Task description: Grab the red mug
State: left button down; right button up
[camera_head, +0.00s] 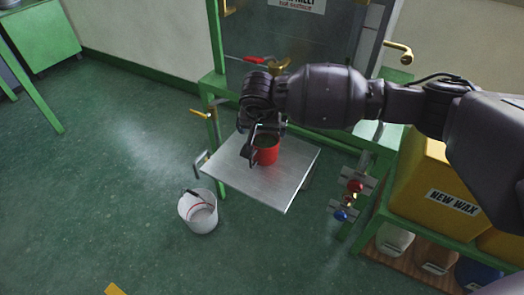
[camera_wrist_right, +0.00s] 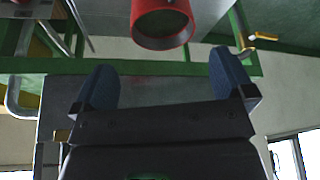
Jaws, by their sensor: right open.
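The red mug (camera_head: 266,153) stands upright on a square metal shelf (camera_head: 282,188) in the head view. My right gripper (camera_head: 254,148) is at the mug's left side, its fingers partly in front of it and hiding some of the rim. In the right wrist view the mug (camera_wrist_right: 162,30) appears at the top, beyond the two blue fingertips. The right gripper (camera_wrist_right: 162,85) is open there with nothing between its fingers. I cannot tell if a finger touches the mug. My left gripper is in neither view.
A white bucket (camera_head: 199,211) stands on the green floor, left of and below the shelf. Red and blue valve knobs (camera_head: 350,193) are right of the shelf. A yellow "NEW WAX" bin (camera_head: 437,185) is at the right. A green frame (camera_head: 213,85) stands behind.

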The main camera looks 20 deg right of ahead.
aim_at(264, 139)
jog(key=b+x, duration=0.4)
jog(key=x, duration=0.6)
jog(key=shift+w+d+f, duration=0.1)
jog(key=shift+w+d, duration=0.05)
jog(key=shift+w, duration=0.25)
jog(key=c, duration=0.7)
jog(key=shift+c, duration=0.8)
jog(key=shift+r, duration=0.3)
